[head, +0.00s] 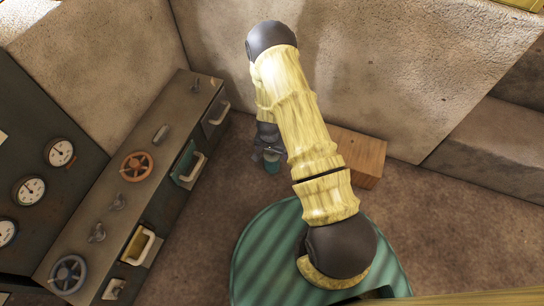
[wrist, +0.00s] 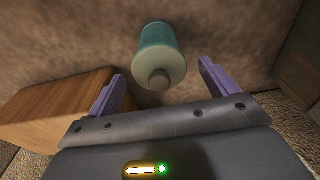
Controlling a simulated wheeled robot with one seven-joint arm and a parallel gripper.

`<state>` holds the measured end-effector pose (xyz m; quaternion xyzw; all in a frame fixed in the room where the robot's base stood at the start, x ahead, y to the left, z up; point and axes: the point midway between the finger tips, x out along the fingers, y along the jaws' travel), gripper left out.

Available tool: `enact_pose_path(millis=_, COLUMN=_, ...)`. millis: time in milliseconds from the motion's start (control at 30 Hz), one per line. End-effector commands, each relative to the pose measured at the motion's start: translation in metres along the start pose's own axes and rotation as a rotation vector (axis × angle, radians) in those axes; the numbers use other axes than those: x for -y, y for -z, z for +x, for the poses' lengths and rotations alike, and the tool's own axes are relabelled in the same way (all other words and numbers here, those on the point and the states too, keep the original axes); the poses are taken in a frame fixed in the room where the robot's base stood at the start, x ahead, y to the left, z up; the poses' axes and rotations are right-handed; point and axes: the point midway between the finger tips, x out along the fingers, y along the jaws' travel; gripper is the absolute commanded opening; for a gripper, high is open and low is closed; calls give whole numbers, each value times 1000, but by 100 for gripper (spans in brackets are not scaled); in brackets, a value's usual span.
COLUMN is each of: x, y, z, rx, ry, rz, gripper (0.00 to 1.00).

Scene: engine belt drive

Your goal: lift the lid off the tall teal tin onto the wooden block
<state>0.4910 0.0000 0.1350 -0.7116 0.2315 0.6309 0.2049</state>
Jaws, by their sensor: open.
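The tall teal tin (wrist: 158,38) stands on the floor, with its pale lid (wrist: 146,71) and grey knob (wrist: 160,79) facing my wrist camera. The lid appears seated on the tin. In the head view the tin (head: 272,167) shows only partly, below my gripper (head: 268,152). In the wrist view my gripper (wrist: 161,70) is open, with its purple fingers apart on either side of the lid's knob and nothing held. I cannot tell how far the fingers are above the lid. The wooden block (head: 357,155) lies to the right of the tin; it also shows at left in the wrist view (wrist: 50,105).
A long grey cabinet (head: 120,195) with handwheels and open drawers stands left of the tin. A dark gauge panel (head: 45,150) is farther left. Stone walls (head: 350,65) close off the back. Bare brown floor (head: 190,250) lies between the cabinet and my teal base.

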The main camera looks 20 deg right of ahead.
Motion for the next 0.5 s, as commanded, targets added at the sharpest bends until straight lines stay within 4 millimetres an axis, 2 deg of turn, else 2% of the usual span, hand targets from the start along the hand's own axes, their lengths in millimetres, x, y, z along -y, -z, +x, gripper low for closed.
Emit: enact_pose_path(millis=500, x=0, y=0, z=-1, rx=0, ry=0, rz=0, gripper=84)
